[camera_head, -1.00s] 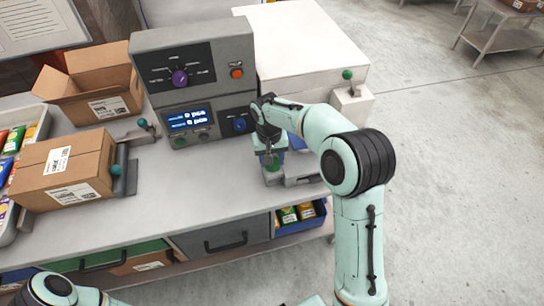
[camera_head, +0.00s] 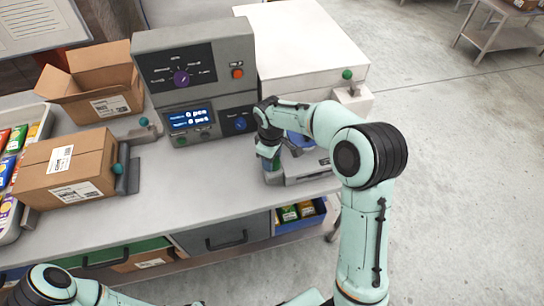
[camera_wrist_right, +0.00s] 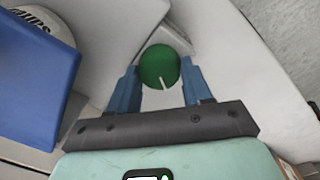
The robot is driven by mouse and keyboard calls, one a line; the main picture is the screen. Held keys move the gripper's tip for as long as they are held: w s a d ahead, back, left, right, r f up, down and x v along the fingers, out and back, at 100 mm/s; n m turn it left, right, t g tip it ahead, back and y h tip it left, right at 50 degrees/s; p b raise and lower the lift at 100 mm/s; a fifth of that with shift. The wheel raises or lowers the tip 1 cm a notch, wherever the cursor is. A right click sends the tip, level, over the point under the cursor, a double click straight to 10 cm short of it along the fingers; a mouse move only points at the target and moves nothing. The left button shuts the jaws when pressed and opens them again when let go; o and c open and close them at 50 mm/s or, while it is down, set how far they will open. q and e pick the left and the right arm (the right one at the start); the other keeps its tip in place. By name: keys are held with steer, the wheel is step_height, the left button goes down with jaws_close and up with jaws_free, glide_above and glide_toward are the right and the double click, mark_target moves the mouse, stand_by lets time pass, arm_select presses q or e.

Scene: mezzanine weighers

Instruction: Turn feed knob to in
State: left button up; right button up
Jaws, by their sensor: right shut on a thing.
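In the right wrist view, a round green knob (camera_wrist_right: 159,67) with a white pointer line sits between my blue fingers. The pointer points toward the gripper, slightly right of straight down in the picture. My right gripper (camera_wrist_right: 160,85) is shut on this knob. In the head view, my right gripper (camera_head: 268,160) is low at the front of the small machine right of the control box and largely hides the knob. No label by the knob can be read. My left arm shows at the lower left, but its gripper is out of the picture.
The grey control box (camera_head: 195,90) carries a purple knob (camera_head: 181,78), a blue knob (camera_head: 240,124), an orange button (camera_head: 237,73) and a lit display (camera_head: 189,118). Cartons (camera_head: 68,170) stand at left. The bench front (camera_head: 180,210) is clear.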

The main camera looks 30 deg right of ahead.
arm_select(q)
steer(key=shift+w+r+p, duration=0.35)
steer(key=shift+w+r, duration=0.15)
steer(key=shift+w, duration=0.1)
arm_select(e)
steer(key=n, duration=0.5)
steer(key=shift+s, duration=0.1)
steer(key=shift+f+n, duration=0.1)
steer(key=shift+n, duration=0.2)
steer(key=o, duration=1)
steer(key=shift+o, duration=0.2)
arm_select(q)
steer(key=shift+w+r+p, duration=0.55)
steer(key=shift+w+r, duration=0.15)
steer(key=shift+w, duration=0.15)
arm_select(e)
step_height(320, 180, up, 14)
steer(key=shift+s+a+f, duration=0.2)
steer(key=shift+s+f, duration=0.05)
steer(key=shift+s, duration=0.05)
arm_select(q)
steer(key=shift+s, duration=0.1)
